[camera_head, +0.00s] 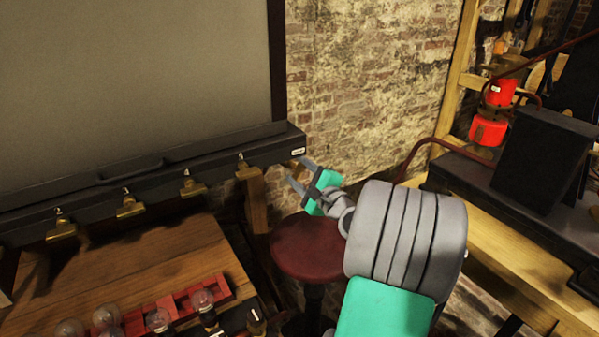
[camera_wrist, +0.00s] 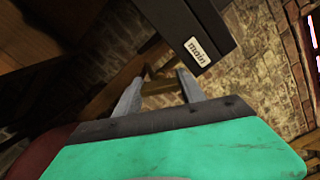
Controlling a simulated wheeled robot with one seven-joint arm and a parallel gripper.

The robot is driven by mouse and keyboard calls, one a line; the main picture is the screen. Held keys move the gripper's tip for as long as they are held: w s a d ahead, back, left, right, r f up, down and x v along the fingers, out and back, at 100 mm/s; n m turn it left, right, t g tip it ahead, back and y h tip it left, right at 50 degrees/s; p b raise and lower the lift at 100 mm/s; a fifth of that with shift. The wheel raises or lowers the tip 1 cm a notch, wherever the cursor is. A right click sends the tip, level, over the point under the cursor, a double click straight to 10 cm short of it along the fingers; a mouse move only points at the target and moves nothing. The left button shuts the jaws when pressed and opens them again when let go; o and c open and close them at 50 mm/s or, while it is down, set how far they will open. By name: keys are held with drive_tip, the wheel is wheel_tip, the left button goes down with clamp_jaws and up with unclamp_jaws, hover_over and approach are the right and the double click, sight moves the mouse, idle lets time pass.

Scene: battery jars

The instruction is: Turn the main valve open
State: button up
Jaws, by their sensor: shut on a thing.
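The black pipe bar (camera_head: 150,173) runs along the bottom of the grey panel. A white label reading "main" (camera_wrist: 198,50) is on its right end in the wrist view. The main valve (camera_head: 295,168) is a small brass piece under that end, largely hidden by the fingers. My gripper (camera_head: 299,174) reaches it from the right, its two grey fingers on either side of it. In the wrist view my gripper (camera_wrist: 158,82) is shut on the brass handle (camera_wrist: 153,71). How far the handle is turned is hard to tell.
Several other brass valves (camera_head: 188,186) hang along the bar to the left. A wooden table (camera_head: 150,265) with glass jars (camera_head: 203,299) in a red rack is below. A round red stool (camera_head: 308,248) stands under my gripper. A bench (camera_head: 480,190) is at right.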

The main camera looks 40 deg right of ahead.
drive_tip(key=shift+f, duration=0.1)
drive_tip(key=o, duration=1.2)
drive_tip(key=shift+o, duration=0.8)
drive_tip(key=shift+r, duration=0.2)
